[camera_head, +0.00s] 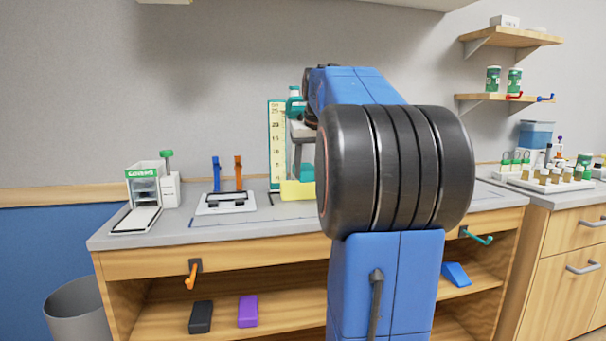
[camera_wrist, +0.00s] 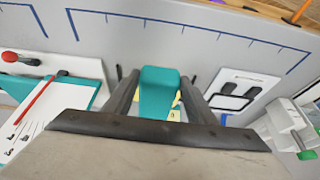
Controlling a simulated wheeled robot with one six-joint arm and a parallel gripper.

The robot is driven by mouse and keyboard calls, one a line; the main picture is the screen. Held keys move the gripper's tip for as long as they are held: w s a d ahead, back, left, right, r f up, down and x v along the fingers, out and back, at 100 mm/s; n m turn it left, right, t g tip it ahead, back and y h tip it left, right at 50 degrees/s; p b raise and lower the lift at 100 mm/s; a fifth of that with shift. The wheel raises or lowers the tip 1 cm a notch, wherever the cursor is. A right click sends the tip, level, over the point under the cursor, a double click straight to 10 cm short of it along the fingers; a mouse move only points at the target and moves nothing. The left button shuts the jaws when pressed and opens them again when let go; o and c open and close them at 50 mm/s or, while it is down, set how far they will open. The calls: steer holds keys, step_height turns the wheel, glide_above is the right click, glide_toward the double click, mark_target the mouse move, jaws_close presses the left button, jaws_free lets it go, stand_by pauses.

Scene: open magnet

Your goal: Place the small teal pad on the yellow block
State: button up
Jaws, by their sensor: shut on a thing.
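My gripper (camera_wrist: 160,82) is shut on the small teal pad (camera_wrist: 158,92), which sits between its two grey fingers in the wrist view. Slivers of yellow show just beyond the pad, but the pad covers most of what lies there. In the head view the yellow block (camera_head: 296,190) stands on the worktop, left of my arm and partly hidden by it. My gripper is above this spot there. I cannot tell whether the pad touches the block.
On the grey worktop (camera_head: 120,238), a white tray (camera_head: 226,203) with a black handle lies left of the block. A white dispenser (camera_head: 143,188) stands farther left. A tall measuring board (camera_head: 276,145) stands close behind the block. A teal hook (camera_head: 478,237) sticks out at the front.

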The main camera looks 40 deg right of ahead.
mark_target(304, 165)
steer(key=w+d, duration=0.1)
steer(key=w, duration=0.1)
steer(key=w+d, duration=0.2)
steer(key=w, duration=0.1)
steer(key=w+d, duration=0.1)
steer(key=w, duration=0.1)
steer(key=shift+w+d, duration=0.3)
steer(key=shift+d, duration=0.05)
steer(key=shift+f, duration=1.75)
steer(key=shift+f, duration=0.15)
steer(key=o, duration=1)
steer(key=v, duration=1.2)
steer(key=shift+w+r, duration=0.1)
steer(key=shift+r, duration=0.15)
steer(key=shift+a, duration=0.1)
